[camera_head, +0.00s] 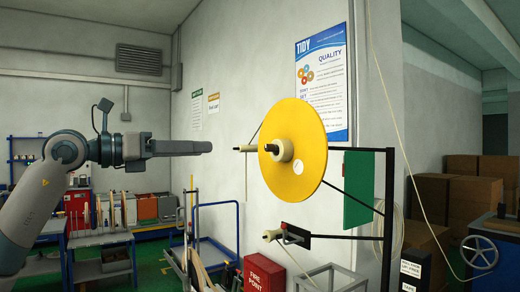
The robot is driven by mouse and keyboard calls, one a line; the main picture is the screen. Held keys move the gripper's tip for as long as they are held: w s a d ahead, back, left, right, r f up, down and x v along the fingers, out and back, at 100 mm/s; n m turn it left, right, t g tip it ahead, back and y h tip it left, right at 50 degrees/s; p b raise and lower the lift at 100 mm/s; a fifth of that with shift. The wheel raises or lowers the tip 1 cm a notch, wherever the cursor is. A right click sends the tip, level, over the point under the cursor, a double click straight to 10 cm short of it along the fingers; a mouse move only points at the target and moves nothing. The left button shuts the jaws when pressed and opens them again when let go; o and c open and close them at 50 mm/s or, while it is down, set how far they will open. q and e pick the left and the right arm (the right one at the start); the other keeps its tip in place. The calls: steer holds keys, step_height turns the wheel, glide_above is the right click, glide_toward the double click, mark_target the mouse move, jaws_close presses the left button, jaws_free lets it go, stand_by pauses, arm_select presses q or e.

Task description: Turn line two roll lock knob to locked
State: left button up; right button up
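A large yellow disc (308,125) stands upright on a black frame (368,150). Its pale hub (284,150) carries a black knob-like end (270,149) facing left. A second pale spindle with a black tip (237,148) points left beside it. I cannot tell which of these is the line two lock knob, nor read its setting. My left gripper (208,147) reaches in from the left, level with the black tip, and a gap separates them. Its fingers show side-on as one dark bar, so their opening is hidden. My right gripper is not in view.
A lower black arm with a white roller (270,235) and a red part (284,227) juts out under the disc. A red fire point box (263,273) and a blue trolley (214,228) stand below. A handwheel (481,252) is at the right.

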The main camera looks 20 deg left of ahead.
arm_select(q)
steer(key=shift+d, duration=0.1)
steer(key=p, duration=0.7)
glide_toward(266, 148)
steer(key=x, duration=0.6)
steer(key=shift+w+d+r, duration=0.15)
steer(key=shift+w+d, duration=0.05)
steer(key=shift+w, duration=0.05)
steer(key=shift+p+x, duration=0.4)
steer(key=shift+x, duration=0.4)
jaws_close()
